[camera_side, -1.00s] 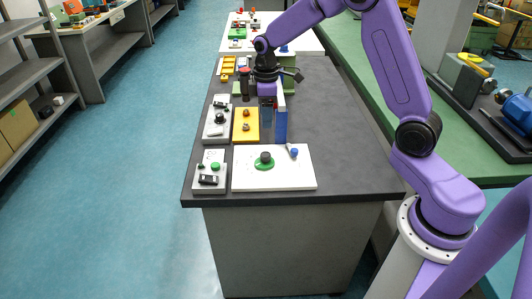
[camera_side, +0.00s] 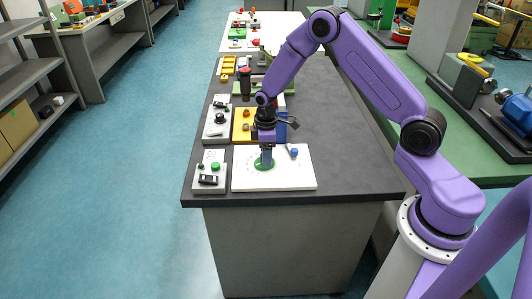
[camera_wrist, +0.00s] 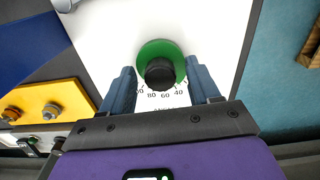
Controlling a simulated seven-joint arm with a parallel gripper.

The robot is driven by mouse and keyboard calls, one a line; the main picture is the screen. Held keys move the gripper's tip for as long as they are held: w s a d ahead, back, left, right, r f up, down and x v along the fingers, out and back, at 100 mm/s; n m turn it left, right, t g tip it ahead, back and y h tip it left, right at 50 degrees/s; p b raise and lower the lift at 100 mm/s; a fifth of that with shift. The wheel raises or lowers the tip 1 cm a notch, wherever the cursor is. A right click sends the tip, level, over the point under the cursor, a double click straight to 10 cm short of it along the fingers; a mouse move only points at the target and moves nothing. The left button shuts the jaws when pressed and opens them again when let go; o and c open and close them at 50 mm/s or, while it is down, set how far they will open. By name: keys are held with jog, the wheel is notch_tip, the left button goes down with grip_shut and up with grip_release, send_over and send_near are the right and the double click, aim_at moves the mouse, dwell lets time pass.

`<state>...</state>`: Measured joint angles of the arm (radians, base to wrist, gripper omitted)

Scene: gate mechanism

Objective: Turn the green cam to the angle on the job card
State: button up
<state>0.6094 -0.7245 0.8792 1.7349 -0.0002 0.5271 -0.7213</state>
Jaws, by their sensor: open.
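The green cam (camera_wrist: 158,50) is a round green disc with a black knob (camera_wrist: 160,72) on top, mounted on a white panel (camera_wrist: 110,35). Printed scale numbers, among them 80, 60 and 40, show below the knob in the wrist view. My gripper (camera_wrist: 163,85) is open, with one blue finger on each side of the knob and gaps between. In the side view my gripper (camera_side: 266,160) points down over the cam (camera_side: 260,165) and hides the knob. I cannot make out a job card.
A blue knob with a grey lever (camera_side: 294,152) sits on the same panel, right of the cam. A small panel with a green button (camera_side: 215,166) stands left. A yellow plate (camera_side: 240,125) and a blue block (camera_side: 281,128) stand behind. The bench is clear to the right.

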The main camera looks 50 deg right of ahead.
jog(key=c, duration=1)
jog(key=shift+c, duration=0.2)
jog(key=shift+m, duration=0.3)
jog(key=m, duration=0.4)
jog(key=shift+m, duration=0.3)
jog(key=shift+a+m, duration=0.1)
jog(key=shift+m, duration=2.1)
jog(key=o, duration=1)
